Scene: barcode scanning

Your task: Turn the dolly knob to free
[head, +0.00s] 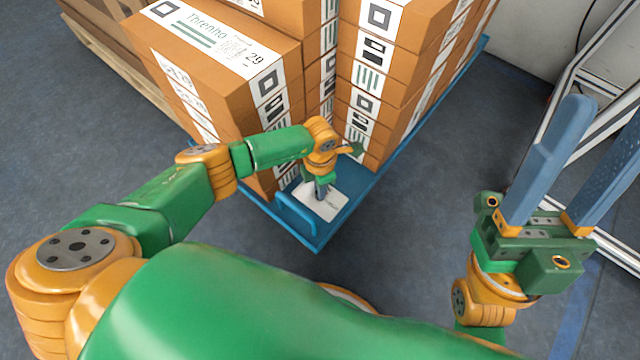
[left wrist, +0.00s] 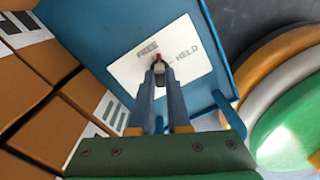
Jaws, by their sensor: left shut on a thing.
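The blue dolly (head: 357,202) bears stacked boxes, and a white label plate (head: 330,207) lies on its near corner. In the left wrist view the plate (left wrist: 195,70) reads FREE and HELD. The small dark knob (left wrist: 159,68) has a red tip that lies just below the FREE lettering; its exact setting is hard to tell. My left gripper (head: 321,192) points down at the plate, shut on the knob; its fingers also show in the left wrist view (left wrist: 160,84). In the head view the knob is hidden. My right gripper (head: 592,125) is open and empty, away from the dolly.
Tall stacks of brown boxes (head: 215,65) stand right behind and beside my left gripper. A blue handle (head: 296,215) rises at the dolly's near edge. A metal frame (head: 560,85) stands at the right. The floor (head: 440,150) between dolly and frame is clear.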

